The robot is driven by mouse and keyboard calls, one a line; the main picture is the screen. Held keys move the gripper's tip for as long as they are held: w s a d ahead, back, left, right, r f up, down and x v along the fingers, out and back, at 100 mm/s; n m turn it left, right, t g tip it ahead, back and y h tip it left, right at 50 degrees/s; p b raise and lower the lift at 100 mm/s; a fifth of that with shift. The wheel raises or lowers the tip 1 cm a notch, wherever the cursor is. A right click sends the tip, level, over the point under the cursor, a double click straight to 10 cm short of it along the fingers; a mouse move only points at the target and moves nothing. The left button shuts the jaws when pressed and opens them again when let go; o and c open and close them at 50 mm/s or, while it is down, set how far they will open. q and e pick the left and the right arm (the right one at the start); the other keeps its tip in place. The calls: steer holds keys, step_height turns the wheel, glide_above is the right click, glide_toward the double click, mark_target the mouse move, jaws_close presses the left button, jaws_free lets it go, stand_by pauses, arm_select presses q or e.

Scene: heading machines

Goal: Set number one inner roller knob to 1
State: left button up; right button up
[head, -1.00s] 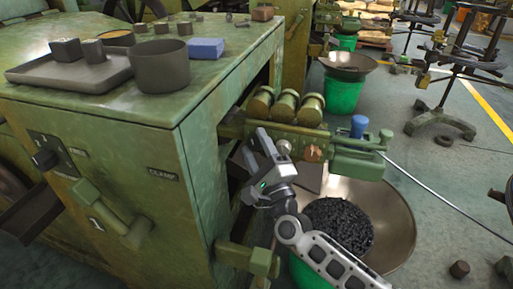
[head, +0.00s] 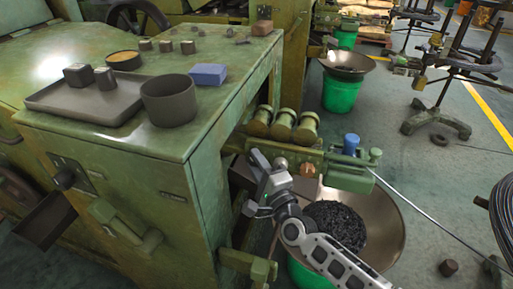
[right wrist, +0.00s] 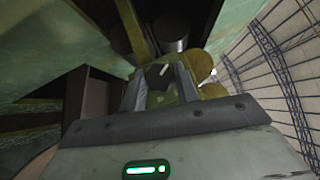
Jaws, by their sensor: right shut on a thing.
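The machine's three brass rollers (head: 284,124) stand side by side on a green arm at the machine's right side. My right gripper (head: 262,165) is just below and left of them, against the machine's near side. In the right wrist view its two fingers (right wrist: 160,88) are shut on a small dark olive knob (right wrist: 164,78) with a short white mark. The mark looks tilted; I cannot read any number or scale. In the head view the gripper hides the knob. A grey ball end (head: 281,163) and a copper hex piece (head: 307,170) are right of the gripper.
The green cabinet (head: 150,160) is left of my arm, with a tray (head: 65,106) and a dark pot (head: 169,101) on top. A wide bowl (head: 390,215) of dark pieces stands below and right of the gripper. A long thin rod (head: 420,212) runs out to the right.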

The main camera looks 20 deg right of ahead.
arm_select(q)
steer(key=shift+m+g+y, duration=0.4)
steer(key=shift+g+y, duration=0.1)
steer(key=r+p, duration=0.1)
steer(key=p, duration=0.2)
steer(key=a+r+p, duration=0.1)
steer(key=r+p, duration=0.1)
steer(key=p, duration=0.2)
steer(key=r+p, duration=0.1)
steer(key=p, duration=0.2)
steer(key=shift+s+a+r+p, duration=0.35)
steer(key=shift+s+r+p, duration=0.05)
arm_select(e)
steer(key=n+g, duration=0.3)
steer(key=shift+r+n+g+h, duration=0.3)
steer(key=shift+f, duration=0.15)
steer(key=o, duration=1)
steer(key=shift+s, duration=0.1)
